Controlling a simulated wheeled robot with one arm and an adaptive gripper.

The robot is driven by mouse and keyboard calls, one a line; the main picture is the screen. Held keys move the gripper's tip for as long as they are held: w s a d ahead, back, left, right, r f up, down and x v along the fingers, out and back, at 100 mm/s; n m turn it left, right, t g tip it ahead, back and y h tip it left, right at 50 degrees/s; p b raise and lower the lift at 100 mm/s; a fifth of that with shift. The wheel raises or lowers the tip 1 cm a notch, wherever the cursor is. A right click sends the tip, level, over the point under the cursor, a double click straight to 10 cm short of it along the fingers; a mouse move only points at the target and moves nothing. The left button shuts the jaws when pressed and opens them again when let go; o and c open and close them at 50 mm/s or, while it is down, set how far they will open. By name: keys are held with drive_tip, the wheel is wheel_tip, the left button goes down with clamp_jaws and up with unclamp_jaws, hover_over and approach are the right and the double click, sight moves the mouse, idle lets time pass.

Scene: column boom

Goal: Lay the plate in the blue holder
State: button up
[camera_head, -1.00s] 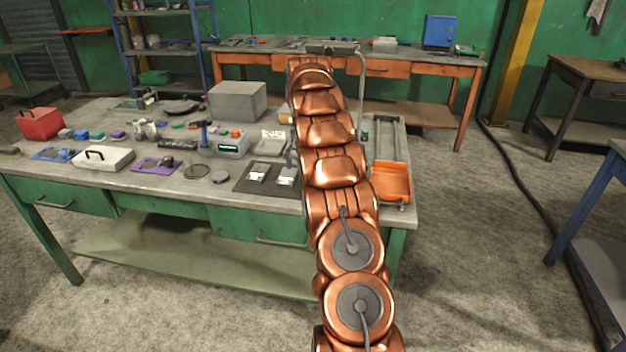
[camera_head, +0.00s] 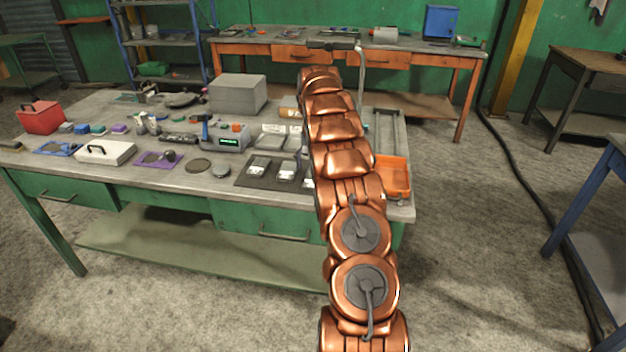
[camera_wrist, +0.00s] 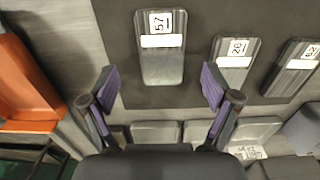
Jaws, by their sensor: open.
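Several grey plates with white number labels lie on a dark mat (camera_head: 246,181) at the front of the green workbench. The plate marked 57 (camera_wrist: 163,65) lies nearest the space between my fingers in the wrist view. The plates marked 20 (camera_wrist: 234,62) and 52 (camera_wrist: 294,66) lie to its right. My gripper (camera_wrist: 160,87) is open, its purple-padded fingers apart and nothing held between them. In the head view my copper arm hides most of it. A flat blue piece (camera_head: 45,150) at the bench's left may be the blue holder; its shape is too small to tell.
An orange tray (camera_head: 395,176) stands at the bench's right end. A grey box (camera_head: 238,93), a device with a green display (camera_head: 227,138), a white case (camera_head: 105,153), a purple piece (camera_head: 145,161) and a red box (camera_head: 40,118) crowd the bench leftward.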

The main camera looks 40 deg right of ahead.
drive_tip(key=shift+a+f+p, duration=0.1)
drive_tip(key=shift+f+p, duration=0.55)
drive_tip(key=shift+f, duration=1.35)
clamp_jaws()
